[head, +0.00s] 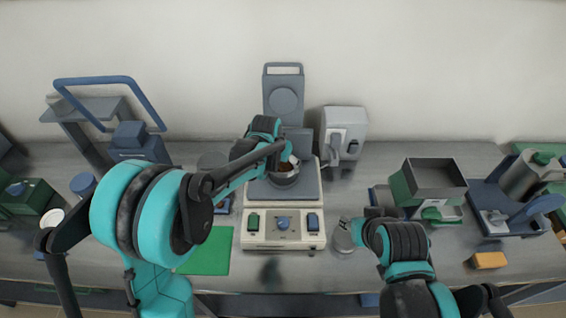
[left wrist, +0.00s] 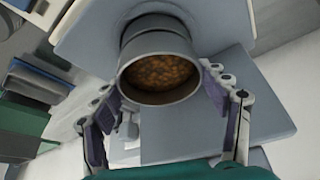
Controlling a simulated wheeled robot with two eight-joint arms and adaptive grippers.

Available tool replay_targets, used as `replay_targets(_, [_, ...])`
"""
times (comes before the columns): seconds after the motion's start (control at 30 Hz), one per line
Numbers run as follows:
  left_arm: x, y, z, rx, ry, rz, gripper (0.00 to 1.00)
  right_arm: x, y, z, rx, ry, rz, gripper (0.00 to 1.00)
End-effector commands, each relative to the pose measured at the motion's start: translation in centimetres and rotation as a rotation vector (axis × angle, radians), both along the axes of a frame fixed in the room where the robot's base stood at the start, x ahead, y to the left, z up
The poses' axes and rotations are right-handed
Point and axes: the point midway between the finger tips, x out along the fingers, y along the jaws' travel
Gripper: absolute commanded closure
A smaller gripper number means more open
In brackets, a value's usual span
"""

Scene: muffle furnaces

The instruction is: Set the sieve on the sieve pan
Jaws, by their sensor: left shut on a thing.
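The sieve is a round grey metal ring with brown grains inside; it shows in the left wrist view (left wrist: 160,47) and in the head view (head: 284,179). My left gripper (head: 285,162) is shut on it, with purple-padded fingers on both sides in the left wrist view (left wrist: 161,86). A darker, narrower round part (left wrist: 146,24), apparently the sieve pan, shows directly behind the sieve. I cannot tell whether the two touch. Both are over the grey plate of the cream machine (head: 283,229). My right gripper (head: 347,234) is low over the bench, right of the machine; its fingers are unclear.
A green mat (head: 208,251) lies left of the machine. A grey upright device (head: 283,100) stands behind it, with a pale grey instrument (head: 343,135) to the right. A green box with a grey open top (head: 435,180) and an orange block (head: 488,260) are farther right.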

Motion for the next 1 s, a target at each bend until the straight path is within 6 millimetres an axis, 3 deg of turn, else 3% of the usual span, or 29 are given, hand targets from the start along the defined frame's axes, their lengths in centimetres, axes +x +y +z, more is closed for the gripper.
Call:
replay_targets(0.3, [0.01, 0.00, -0.20, 0.000, 0.000, 0.000, 0.58, 0.00, 0.00, -0.17, 0.000, 0.000, 0.000, 0.60])
replay_targets(0.33, [0.01, 0.00, -0.20, 0.000, 0.000, 0.000, 0.18, 0.00, 0.00, -0.17, 0.000, 0.000, 0.000, 0.60])
replay_targets(0.4, [0.01, 0.00, -0.20, 0.000, 0.000, 0.000, 0.02, 0.00, 0.00, -0.17, 0.000, 0.000, 0.000, 0.60])
replay_targets(1.0, [0.00, 0.00, -0.16, 0.000, 0.000, 0.000, 0.00, 0.00, 0.00, -0.14, 0.000, 0.000, 0.000, 0.60])
